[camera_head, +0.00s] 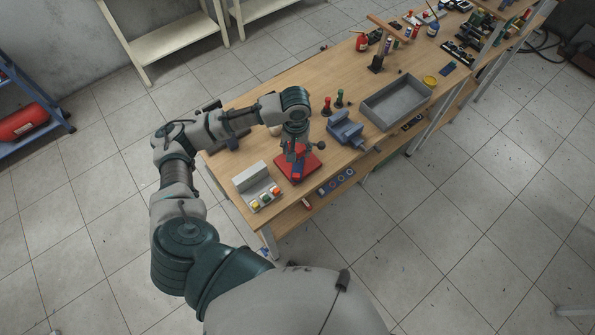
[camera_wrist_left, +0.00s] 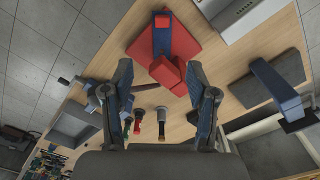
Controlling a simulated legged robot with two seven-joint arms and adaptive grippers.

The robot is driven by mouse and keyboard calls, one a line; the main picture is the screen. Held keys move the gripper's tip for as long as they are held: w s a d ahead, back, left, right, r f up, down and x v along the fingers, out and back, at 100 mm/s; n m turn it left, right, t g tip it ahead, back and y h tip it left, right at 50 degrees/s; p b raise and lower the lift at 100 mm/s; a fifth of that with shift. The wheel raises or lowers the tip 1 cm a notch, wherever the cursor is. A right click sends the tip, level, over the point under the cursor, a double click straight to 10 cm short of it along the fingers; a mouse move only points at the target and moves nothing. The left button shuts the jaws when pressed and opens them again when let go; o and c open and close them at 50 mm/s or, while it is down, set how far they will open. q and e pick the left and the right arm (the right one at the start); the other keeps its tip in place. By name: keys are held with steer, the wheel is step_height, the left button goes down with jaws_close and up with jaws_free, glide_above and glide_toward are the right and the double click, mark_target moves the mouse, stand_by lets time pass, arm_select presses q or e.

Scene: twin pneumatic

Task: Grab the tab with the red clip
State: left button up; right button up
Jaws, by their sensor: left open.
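A red plate (camera_head: 309,168) lies on the wooden bench under my left gripper (camera_head: 296,152). The left wrist view shows the red plate (camera_wrist_left: 198,46) with an upright blue tab (camera_wrist_left: 162,42) that has red at its end. A red block (camera_wrist_left: 168,72), which may be the red clip, shows between the fingertips at their far side. My left gripper is open in the wrist view (camera_wrist_left: 160,78), its fingers apart on either side of that block. I cannot tell whether they touch anything. My right gripper is not in view.
A blue vise (camera_head: 345,131) and a grey tray (camera_head: 395,101) stand right of the plate. A box with coloured buttons (camera_head: 256,184) stands left. Red-handled (camera_head: 327,106) and green-handled (camera_head: 339,99) tools stand behind. The bench's front edge is close to the plate.

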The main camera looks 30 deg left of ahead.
arm_select(q)
glide_above(296, 176)
steer(key=a, duration=0.1)
steer(key=shift+n, duration=0.3)
steer(key=f, duration=1)
steer(key=shift+w+f, duration=0.3)
steer(key=shift+w, duration=0.1)
steer(key=shift+s+d+f, duration=0.15)
steer(key=shift+f, duration=0.85)
steer(key=shift+s+d+f, duration=0.2)
steer(key=shift+f, duration=0.85)
steer(key=shift+s+d+f, duration=0.15)
steer(key=shift+f, duration=0.85)
jaws_close()
